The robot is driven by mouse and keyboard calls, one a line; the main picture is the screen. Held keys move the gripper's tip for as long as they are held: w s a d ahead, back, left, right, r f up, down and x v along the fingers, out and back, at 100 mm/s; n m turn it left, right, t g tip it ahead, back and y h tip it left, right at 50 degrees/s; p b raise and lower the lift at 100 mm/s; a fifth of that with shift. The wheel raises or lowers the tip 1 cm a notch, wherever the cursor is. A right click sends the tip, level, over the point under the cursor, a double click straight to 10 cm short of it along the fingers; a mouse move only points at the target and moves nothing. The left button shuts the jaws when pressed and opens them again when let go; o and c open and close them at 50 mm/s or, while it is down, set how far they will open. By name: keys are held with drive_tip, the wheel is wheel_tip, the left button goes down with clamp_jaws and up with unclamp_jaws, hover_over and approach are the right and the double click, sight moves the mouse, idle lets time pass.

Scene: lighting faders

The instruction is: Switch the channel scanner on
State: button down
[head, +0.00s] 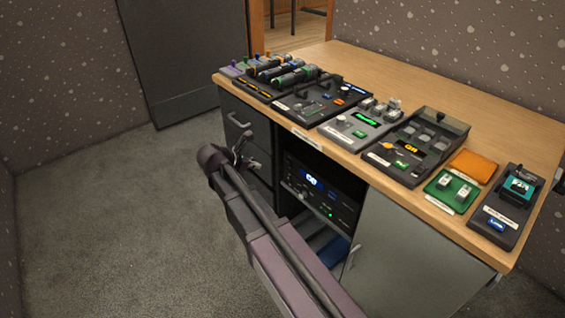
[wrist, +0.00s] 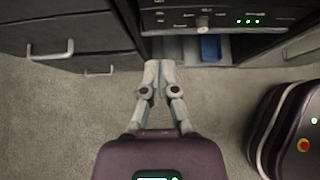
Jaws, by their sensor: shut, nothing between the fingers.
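A black rack unit (head: 322,190) sits in the open bay of the desk, with a lit blue display and a green light. I cannot read any label that names it the channel scanner. In the wrist view, the lower part of its front panel (wrist: 225,18) shows a pale knob, small marks and several green lights. My gripper (head: 245,150) is in front of the desk, left of the unit. In the wrist view my gripper (wrist: 160,66) has its fingertips together with nothing between them, below and left of the knob and apart from the panel.
The desk top (head: 400,80) carries several control boxes, including a box with a green display (head: 365,120) and an orange pad (head: 472,166). Drawers with a handle (wrist: 52,50) are left of the bay. A blue item (wrist: 209,48) lies under the unit. Carpet is clear at left.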

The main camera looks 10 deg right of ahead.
drive_tip(key=shift+f, duration=0.1)
drive_tip(key=b, duration=0.6)
approach(288, 164)
drive_tip(key=x, duration=0.5)
drive_tip(key=shift+s+f, duration=0.1)
drive_tip(key=shift+f, duration=0.4)
drive_tip(key=shift+w+d, duration=0.35)
drive_tip(key=shift+d, duration=0.25)
drive_tip(key=shift+a+r, duration=0.1)
